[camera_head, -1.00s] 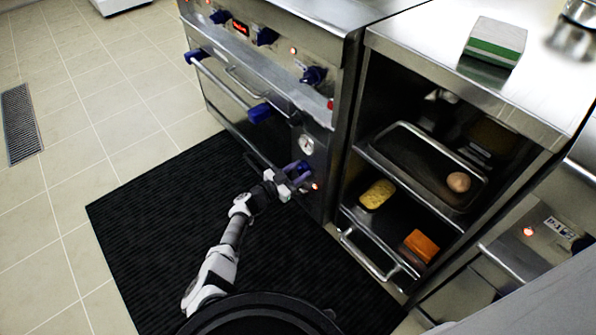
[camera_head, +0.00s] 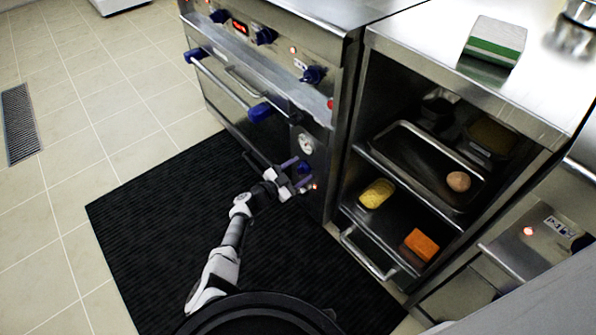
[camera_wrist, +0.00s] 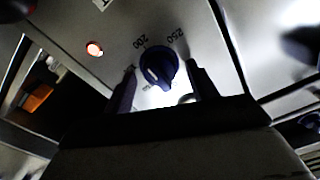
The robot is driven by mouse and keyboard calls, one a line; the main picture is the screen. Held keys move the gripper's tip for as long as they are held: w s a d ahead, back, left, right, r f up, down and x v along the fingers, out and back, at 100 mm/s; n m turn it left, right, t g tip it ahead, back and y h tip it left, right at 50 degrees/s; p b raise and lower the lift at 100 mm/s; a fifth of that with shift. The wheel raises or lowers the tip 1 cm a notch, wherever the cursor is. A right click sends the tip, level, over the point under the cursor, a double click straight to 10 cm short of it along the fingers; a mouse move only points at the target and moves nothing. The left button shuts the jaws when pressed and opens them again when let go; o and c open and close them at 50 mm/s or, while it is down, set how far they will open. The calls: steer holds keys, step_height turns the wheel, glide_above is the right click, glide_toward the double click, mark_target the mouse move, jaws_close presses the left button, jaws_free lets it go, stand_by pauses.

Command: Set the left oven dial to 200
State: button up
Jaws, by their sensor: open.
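The blue oven dial (camera_wrist: 160,66) sits on the steel panel in the middle of the wrist view. The numbers 200 and 250 are printed around it, turned in this view. A pale mark shows on the dial's lower left side; what number it points to is unclear. In the head view, the dial (camera_head: 304,168) is low on the oven's front, below a round white gauge. My gripper (camera_head: 298,174) is at this dial. In the wrist view, my gripper (camera_wrist: 161,72) is open, with one dark finger on each side of the dial, and it looks clear of both.
A red light (camera_wrist: 94,48) glows beside the dial. The oven's upper panel has more blue knobs (camera_head: 313,75), with handle bars (camera_head: 222,82) below. An open shelf unit (camera_head: 362,160) stands right of the oven, holding trays, a sponge and an orange block. A black mat covers the floor.

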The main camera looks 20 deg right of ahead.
steer(key=p+v, duration=0.3)
steer(key=v, duration=1.1)
steer(key=shift+p, duration=0.3)
steer(key=shift+d, duration=0.1)
